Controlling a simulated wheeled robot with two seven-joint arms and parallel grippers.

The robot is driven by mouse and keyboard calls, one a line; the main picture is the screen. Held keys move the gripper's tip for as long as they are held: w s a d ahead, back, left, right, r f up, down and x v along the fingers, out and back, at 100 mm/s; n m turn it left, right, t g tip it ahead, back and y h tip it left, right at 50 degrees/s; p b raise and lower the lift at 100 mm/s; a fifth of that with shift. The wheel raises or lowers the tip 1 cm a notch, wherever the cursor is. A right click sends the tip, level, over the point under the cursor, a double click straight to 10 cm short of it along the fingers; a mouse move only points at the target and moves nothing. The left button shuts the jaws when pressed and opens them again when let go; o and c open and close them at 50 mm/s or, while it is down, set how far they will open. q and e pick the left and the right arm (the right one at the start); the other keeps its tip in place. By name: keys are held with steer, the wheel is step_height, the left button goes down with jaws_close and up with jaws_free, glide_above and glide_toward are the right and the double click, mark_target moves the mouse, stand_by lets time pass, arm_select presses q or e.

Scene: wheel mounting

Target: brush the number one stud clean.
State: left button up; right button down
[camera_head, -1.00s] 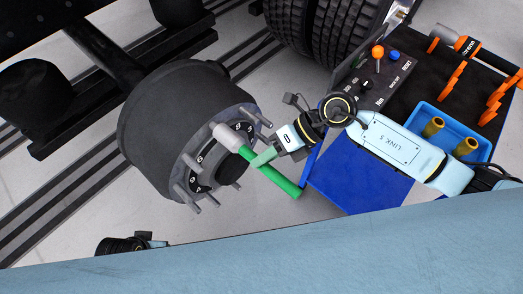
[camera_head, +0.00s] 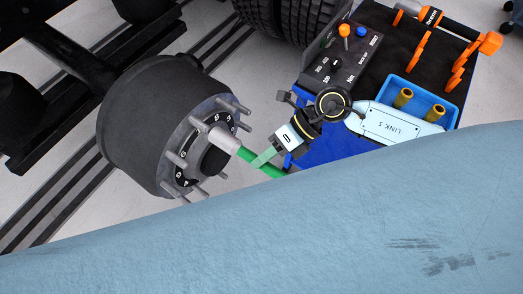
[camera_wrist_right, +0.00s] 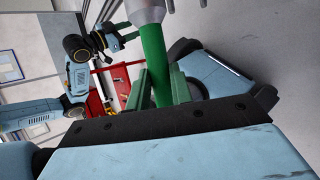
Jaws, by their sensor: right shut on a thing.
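The dark wheel hub (camera_head: 135,125) has a ring of metal studs (camera_head: 177,160) around its face. Small marks sit on the ring, too small to read, so I cannot tell which stud is number one. My right gripper (camera_head: 264,158) is shut on the green handle of a brush (camera_head: 250,158). The brush's pale grey head (camera_head: 224,141) is at the right part of the hub face; whether it touches a stud I cannot tell. The right wrist view shows the green handle (camera_wrist_right: 154,62) between the fingers. There my left gripper (camera_wrist_right: 122,40) shows small in the background, its opening unclear.
A cart with a black top (camera_head: 395,45) stands right of the hub, with orange-handled tools (camera_head: 457,62) and a blue bin (camera_head: 425,91) holding yellowish cylinders. A tyre (camera_head: 285,20) stands behind. My pale blue body fills the lower part of the head view.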

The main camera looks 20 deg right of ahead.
steer(key=s+d+p, duration=0.1)
steer(key=s, duration=0.1)
steer(key=s+d, duration=0.2)
steer(key=shift+p, duration=0.35)
stand_by(0.3)
stand_by(0.5)
